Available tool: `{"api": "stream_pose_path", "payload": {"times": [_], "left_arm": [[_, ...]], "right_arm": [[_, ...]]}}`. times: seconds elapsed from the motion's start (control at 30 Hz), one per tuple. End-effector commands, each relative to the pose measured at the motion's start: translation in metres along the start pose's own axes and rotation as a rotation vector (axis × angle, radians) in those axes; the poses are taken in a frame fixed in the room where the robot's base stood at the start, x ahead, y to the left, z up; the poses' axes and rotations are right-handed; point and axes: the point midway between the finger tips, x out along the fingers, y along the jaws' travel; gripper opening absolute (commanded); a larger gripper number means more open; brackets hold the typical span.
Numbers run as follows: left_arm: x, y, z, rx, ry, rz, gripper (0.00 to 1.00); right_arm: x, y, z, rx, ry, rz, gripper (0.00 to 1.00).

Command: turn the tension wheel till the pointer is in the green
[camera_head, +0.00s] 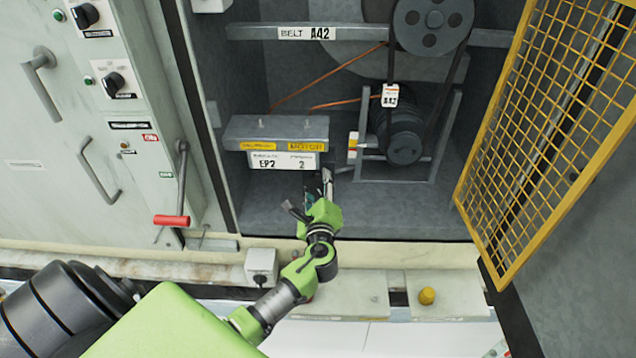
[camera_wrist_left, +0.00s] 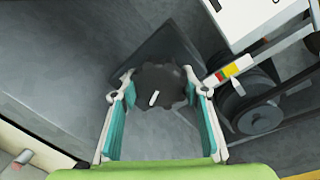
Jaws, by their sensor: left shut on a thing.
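The tension wheel (camera_wrist_left: 172,78) is a dark, lobed knob with a white mark on its face, seen in the left wrist view. My left gripper (camera_wrist_left: 159,88) has its two teal-padded fingers on either side of the wheel and is shut on it. In the head view my left gripper (camera_head: 320,190) reaches into the lower cabinet and hides the wheel. A small gauge strip (camera_wrist_left: 228,72) with red and yellow parts sits to the right of the wheel. I cannot make out where its pointer stands. My right gripper is not in view.
A motor (camera_head: 402,135) with a belt and pulley (camera_head: 432,25) stands behind the gauge. A grey-topped box labelled EP2 (camera_head: 275,130) is above my left gripper. A yellow mesh guard (camera_head: 545,140) stands open at right. A panel with a red-handled lever (camera_head: 172,220) is at left.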

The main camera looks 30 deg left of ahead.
Motion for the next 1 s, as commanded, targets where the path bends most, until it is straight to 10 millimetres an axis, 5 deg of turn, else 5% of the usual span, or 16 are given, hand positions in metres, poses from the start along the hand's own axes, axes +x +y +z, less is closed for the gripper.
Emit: {"api": "stream_pose_path", "payload": {"times": [0.87, 0.9, 1.0], "left_arm": [[-0.0004, 0.0015, -0.0017, 0.169, -0.018, 0.005, 0.20], [-0.0004, 0.0015, -0.0017, 0.169, -0.017, 0.005, 0.44], [-0.0004, 0.0014, -0.0015, 0.169, -0.018, 0.005, 0.59]], "right_arm": [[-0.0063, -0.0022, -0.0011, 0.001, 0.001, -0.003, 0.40], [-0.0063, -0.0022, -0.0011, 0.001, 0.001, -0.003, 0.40], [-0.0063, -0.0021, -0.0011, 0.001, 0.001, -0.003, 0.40]]}}
